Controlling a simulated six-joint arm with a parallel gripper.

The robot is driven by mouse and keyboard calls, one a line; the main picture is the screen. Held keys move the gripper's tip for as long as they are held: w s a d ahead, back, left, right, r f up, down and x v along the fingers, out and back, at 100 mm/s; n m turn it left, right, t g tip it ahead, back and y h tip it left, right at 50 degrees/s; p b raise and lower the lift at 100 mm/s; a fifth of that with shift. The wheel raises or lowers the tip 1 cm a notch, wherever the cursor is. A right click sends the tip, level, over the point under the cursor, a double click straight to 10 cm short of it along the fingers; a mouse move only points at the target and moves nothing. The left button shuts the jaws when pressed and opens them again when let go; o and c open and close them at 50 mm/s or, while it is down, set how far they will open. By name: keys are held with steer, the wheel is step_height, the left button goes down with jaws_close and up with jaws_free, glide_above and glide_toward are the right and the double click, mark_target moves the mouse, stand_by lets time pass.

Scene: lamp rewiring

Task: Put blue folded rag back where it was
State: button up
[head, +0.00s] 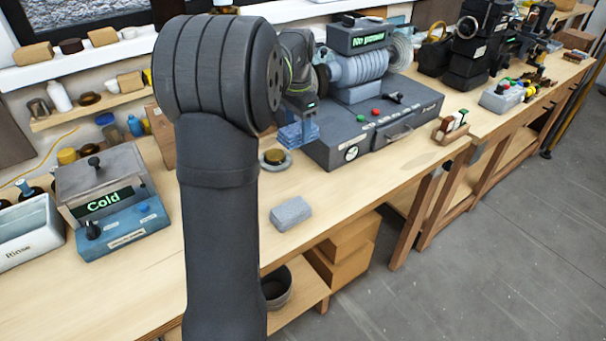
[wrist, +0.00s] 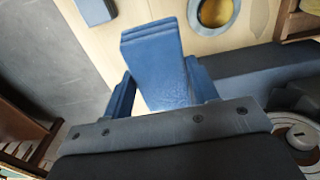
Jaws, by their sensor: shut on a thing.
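The blue folded rag (head: 299,133) hangs below my gripper (head: 299,112) in the head view, above the bench beside the grey machine. In the wrist view the blue folded rag (wrist: 153,62) sits between the two fingers of my gripper (wrist: 160,88), which is shut on it. The rag is apart from the bench top, as far as I can tell. My arm hides part of the bench behind it.
A grey folded block (head: 290,213) lies near the bench's front edge. The grey machine (head: 375,135) stands to the right. Bare bench (head: 345,190) lies between them.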

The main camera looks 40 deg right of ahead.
steer(key=s+d+f, duration=0.2)
steer(key=s, duration=0.5)
steer(key=s+d+f, duration=0.2)
steer(key=s+d, duration=0.1)
steer(key=s, duration=0.5)
steer(key=w+a+f, duration=0.1)
steer(key=w+f, duration=0.1)
steer(key=w, duration=0.1)
steer(key=w+f, duration=0.2)
steer(key=w, duration=0.2)
steer(key=w+a+f, duration=0.1)
steer(key=w+f, duration=0.2)
steer(key=w, duration=0.1)
steer(key=shift+a, duration=0.35)
steer(key=shift+f, duration=1.85)
steer(key=shift+f, duration=0.15)
steer(key=o, duration=0.9)
steer(key=shift+o, duration=0.2)
